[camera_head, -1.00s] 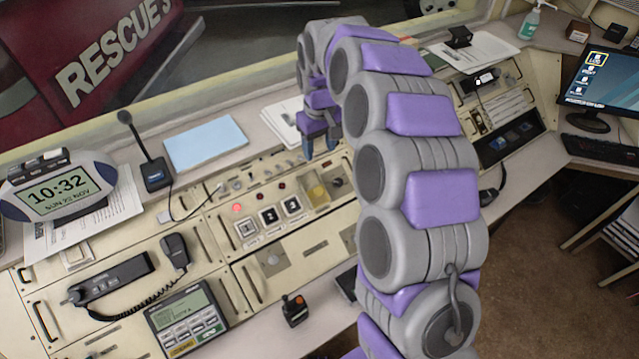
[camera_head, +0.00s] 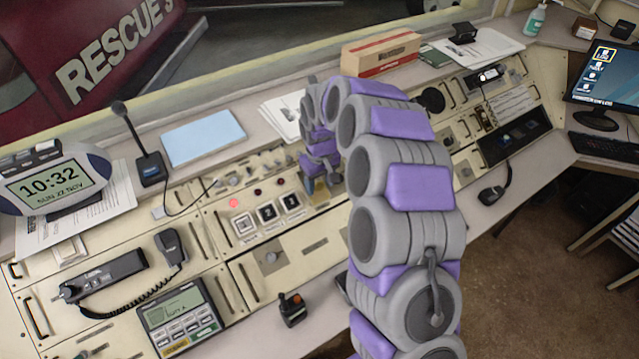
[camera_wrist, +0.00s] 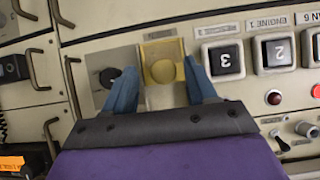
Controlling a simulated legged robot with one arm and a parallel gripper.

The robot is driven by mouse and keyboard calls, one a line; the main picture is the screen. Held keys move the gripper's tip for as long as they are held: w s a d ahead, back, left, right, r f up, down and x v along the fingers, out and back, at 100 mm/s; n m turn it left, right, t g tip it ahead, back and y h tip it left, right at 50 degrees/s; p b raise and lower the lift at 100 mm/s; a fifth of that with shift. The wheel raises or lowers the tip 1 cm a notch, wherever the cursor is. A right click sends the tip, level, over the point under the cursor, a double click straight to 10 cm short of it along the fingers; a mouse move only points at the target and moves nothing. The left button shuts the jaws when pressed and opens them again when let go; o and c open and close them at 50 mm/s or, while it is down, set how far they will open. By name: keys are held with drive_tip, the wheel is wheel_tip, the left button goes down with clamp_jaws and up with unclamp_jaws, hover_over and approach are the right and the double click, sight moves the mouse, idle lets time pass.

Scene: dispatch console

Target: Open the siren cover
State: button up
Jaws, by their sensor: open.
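The siren cover (camera_wrist: 175,50) is a clear yellowish flap over a round yellow button, in the upper middle of the wrist view. It looks closed over the button. In the head view, my gripper (camera_head: 320,184) is at the console, and only a little yellow of the cover shows below it. My gripper (camera_wrist: 160,74) is open, with one blue finger on each side of the cover's lower part in the wrist view. Nothing is held. I cannot tell whether either finger touches the cover.
Numbered square buttons (camera_wrist: 222,60) sit right of the cover in the wrist view, with a red light (camera_wrist: 274,97) below them. A dark round knob (camera_wrist: 109,77) is close to the left finger. A joystick (camera_head: 292,309) stands nearer on the desk.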

drive_tip(key=shift+a+f, duration=0.15)
drive_tip(key=shift+a, duration=0.25)
drive_tip(key=shift+c, duration=0.3)
drive_tip(key=shift+d, duration=0.2)
drive_tip(key=c, duration=0.6)
clamp_jaws()
